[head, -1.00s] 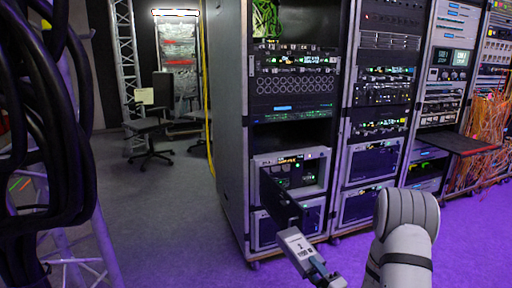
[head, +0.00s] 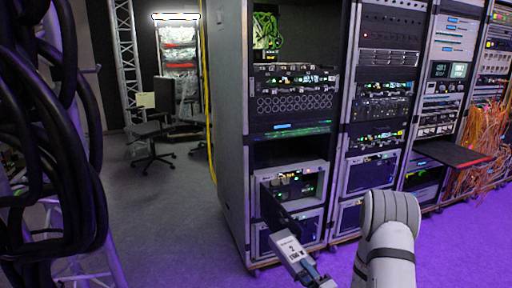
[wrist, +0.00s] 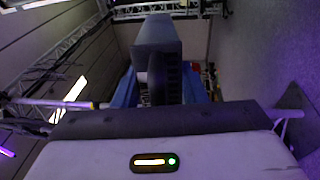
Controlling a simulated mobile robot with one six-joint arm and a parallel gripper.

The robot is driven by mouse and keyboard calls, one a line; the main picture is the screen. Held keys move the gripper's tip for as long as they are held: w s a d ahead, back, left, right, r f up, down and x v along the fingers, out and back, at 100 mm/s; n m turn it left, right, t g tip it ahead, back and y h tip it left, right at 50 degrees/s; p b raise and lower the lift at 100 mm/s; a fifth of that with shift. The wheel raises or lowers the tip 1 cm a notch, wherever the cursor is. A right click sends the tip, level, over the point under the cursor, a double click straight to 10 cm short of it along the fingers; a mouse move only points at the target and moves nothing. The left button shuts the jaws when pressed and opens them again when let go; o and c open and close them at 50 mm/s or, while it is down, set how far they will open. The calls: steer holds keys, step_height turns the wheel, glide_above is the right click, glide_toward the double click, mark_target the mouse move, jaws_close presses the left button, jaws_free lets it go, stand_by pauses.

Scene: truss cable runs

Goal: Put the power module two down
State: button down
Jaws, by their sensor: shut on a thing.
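My gripper (head: 308,268) is at the bottom centre of the head view, shut on power module two. The module has a long dark body (head: 275,210) and a pale end face (head: 289,247) with a label that seems to read 2. It is held up in front of the left rack, its dark end overlapping the lower units in that view. I cannot tell whether it touches the rack. In the wrist view, blue finger parts (wrist: 120,92) stand either side of a dark handle, with a grey block (wrist: 157,35) beyond.
The left rack (head: 233,130) has a dark empty bay (head: 287,152) above its lower lit units. More racks stand to the right, with a red-edged shelf (head: 455,153) and orange cables (head: 475,150). Black cables (head: 50,130) hang at left. Open floor (head: 180,220) lies between, with a chair (head: 150,130) behind.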

step_height(320, 180, up, 10)
steer(key=p, duration=1.1)
steer(key=shift+f+p, duration=0.2)
steer(key=shift+p, duration=0.15)
